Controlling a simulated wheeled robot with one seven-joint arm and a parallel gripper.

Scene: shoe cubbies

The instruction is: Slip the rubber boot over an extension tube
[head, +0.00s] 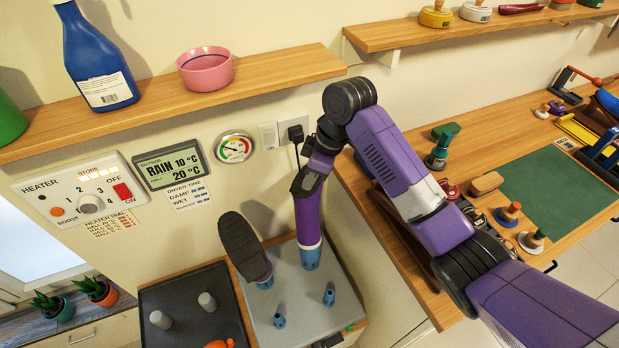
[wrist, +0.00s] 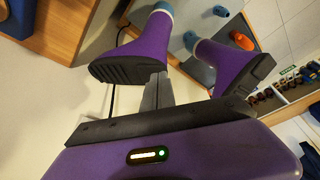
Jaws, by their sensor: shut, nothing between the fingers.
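Two purple rubber boots with black soles stand upside down on the grey dryer box (head: 350,318). The left boot (head: 256,264) turns its sole to the head camera; the other boot (head: 308,220) has a pale cuff band. Blue extension tubes show below both cuffs. Two bare blue tubes (head: 279,321) (head: 329,298) stand in front. In the wrist view my gripper (wrist: 158,80) is shut and empty, its fingertips close to the sole of one boot (wrist: 150,42). Whether they touch it I cannot tell. The other boot (wrist: 228,62) is to its right.
A dark tray (head: 180,290) with grey pegs and an orange item lies left of the dryer. A shelf (head: 180,98) with a blue bottle and pink bowl is above. A workbench (head: 465,155) with several tools is at the right. A plugged cable runs down the wall.

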